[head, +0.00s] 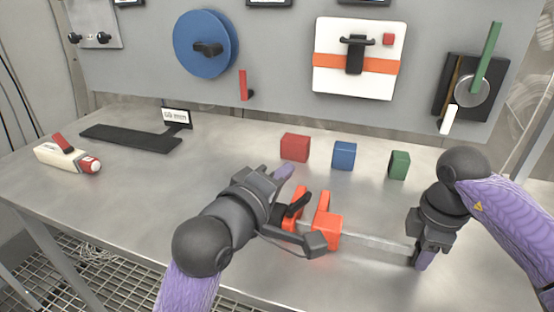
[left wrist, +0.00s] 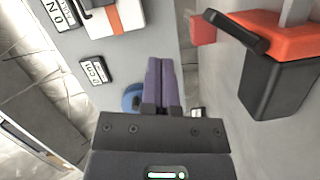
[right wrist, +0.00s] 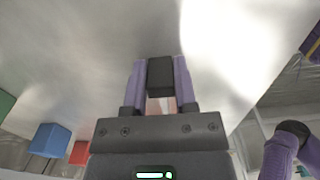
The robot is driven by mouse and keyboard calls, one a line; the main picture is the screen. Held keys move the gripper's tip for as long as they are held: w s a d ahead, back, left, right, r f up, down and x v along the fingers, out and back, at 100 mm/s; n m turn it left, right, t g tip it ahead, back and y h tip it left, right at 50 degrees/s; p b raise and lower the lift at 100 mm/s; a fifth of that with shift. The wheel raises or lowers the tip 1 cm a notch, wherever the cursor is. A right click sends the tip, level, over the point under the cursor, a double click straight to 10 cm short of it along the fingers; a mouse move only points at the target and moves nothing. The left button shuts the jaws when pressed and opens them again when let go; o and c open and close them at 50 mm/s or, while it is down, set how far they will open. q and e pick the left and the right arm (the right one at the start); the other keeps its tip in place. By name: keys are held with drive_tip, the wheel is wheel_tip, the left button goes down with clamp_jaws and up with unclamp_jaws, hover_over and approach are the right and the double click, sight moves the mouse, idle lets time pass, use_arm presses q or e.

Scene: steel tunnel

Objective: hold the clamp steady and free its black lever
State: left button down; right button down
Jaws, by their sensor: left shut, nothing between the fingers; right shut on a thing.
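The orange clamp (head: 327,228) is held above the table, its silver bar (head: 375,244) running right. Its black lever (head: 297,205) sits at the orange end, and the left wrist view shows the lever (left wrist: 237,32) beside the orange body (left wrist: 285,38) and a black handle (left wrist: 278,88). My right gripper (head: 424,260) is shut on the clamp at the bar's right end; the right wrist view shows a black block (right wrist: 160,76) between its fingers. My left gripper (head: 284,172) is shut and empty, beside the lever; its fingers (left wrist: 162,80) are apart from it.
Red (head: 295,147), blue (head: 344,155) and green (head: 399,165) blocks stand behind the clamp. A white and red tool (head: 66,156) and a black flat bracket (head: 130,138) lie at left. A grey panel (head: 275,60) with fixtures rises behind. The table's front left is clear.

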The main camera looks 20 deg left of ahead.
use_arm(q)
wheel_tip(320, 180, up, 6)
drive_tip(key=shift+f, duration=0.2)
use_arm(e)
drive_tip(key=shift+c, duration=1.6)
unclamp_jaws()
